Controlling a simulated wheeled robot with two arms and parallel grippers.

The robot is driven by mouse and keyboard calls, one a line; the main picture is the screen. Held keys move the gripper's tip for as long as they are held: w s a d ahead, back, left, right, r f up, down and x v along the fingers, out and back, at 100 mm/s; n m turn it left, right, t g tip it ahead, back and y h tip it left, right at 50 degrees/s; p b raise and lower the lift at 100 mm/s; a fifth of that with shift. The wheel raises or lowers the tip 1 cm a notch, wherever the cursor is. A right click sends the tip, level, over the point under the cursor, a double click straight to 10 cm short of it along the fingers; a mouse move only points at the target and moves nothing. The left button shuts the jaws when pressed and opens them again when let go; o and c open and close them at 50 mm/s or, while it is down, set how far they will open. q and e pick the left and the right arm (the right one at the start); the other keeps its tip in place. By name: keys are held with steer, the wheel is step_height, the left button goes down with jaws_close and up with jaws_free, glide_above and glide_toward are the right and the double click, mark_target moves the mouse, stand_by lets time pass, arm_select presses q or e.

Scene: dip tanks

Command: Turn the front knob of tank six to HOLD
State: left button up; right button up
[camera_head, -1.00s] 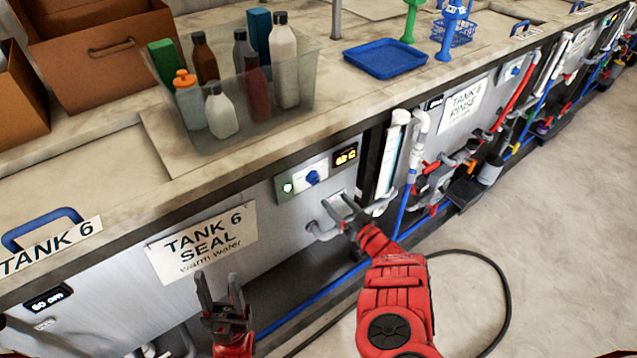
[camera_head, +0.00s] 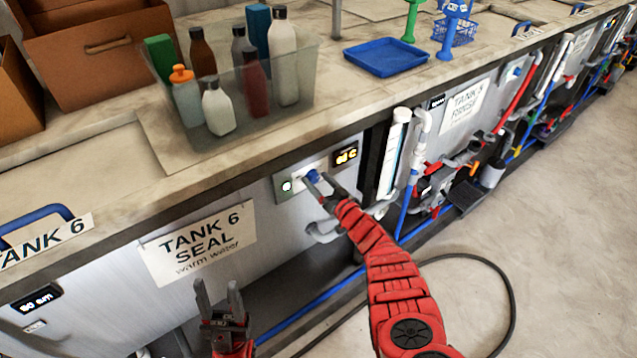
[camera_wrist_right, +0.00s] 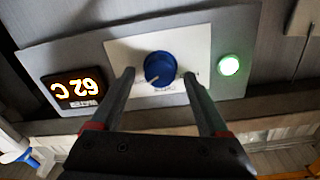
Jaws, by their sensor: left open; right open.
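The blue front knob (camera_wrist_right: 160,69) of tank six sits on a pale plate on the grey control panel (camera_wrist_right: 229,28). In the head view the knob (camera_head: 313,176) is partly covered by my right gripper (camera_head: 323,187). In the right wrist view my right gripper (camera_wrist_right: 160,82) is open, its fingertips just below and either side of the knob, not closed on it. The white line on the knob points to the lower left in that view. The plate's lettering is too small to read. My left gripper (camera_head: 219,292) is open and empty, below the "TANK 6 SEAL" sign (camera_head: 198,243).
A green lamp (camera_wrist_right: 229,65) and a lit temperature display (camera_wrist_right: 75,90) flank the knob. A clear bin (camera_head: 290,115) of bottles and a blue tray (camera_head: 385,57) stand on the counter above. Pipes (camera_head: 412,165) run right of the panel. The floor (camera_head: 560,250) is clear apart from a cable.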

jaws_close()
